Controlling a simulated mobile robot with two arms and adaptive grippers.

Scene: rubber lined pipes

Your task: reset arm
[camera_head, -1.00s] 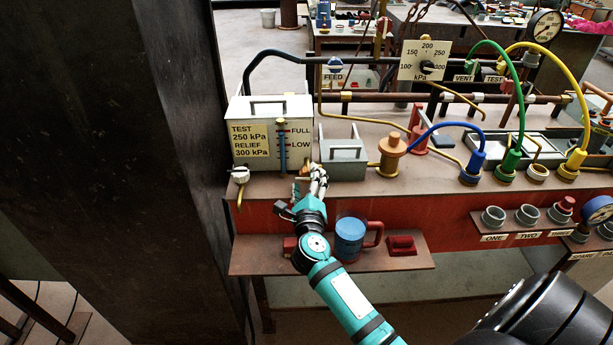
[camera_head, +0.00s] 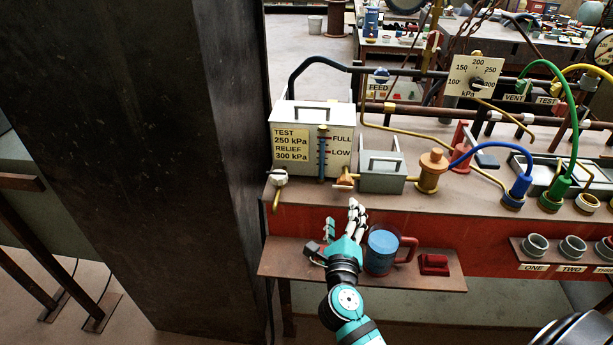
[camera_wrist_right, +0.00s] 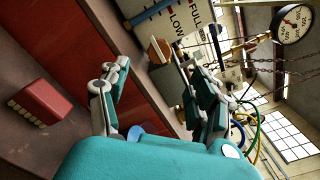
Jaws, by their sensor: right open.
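My right gripper (camera_head: 342,214) is open and empty, with its white and teal fingers apart. In the head view it is in front of the bench's red front, above the lower shelf and left of the blue mug. Its open fingers (camera_wrist_right: 152,68) also show in the right wrist view, pointing toward the white test tank. An orange valve handle (camera_head: 346,178) at the foot of the tank (camera_head: 310,142) is beyond the fingertips and apart from them in the head view. My left gripper is not in view.
A blue mug with a red handle (camera_head: 382,251) stands on the lower shelf (camera_head: 290,262) close beside my gripper. A red block (camera_head: 433,264) lies right of it. A dark pillar (camera_head: 215,170) stands left of the bench. Pipes and hoses crowd the benchtop.

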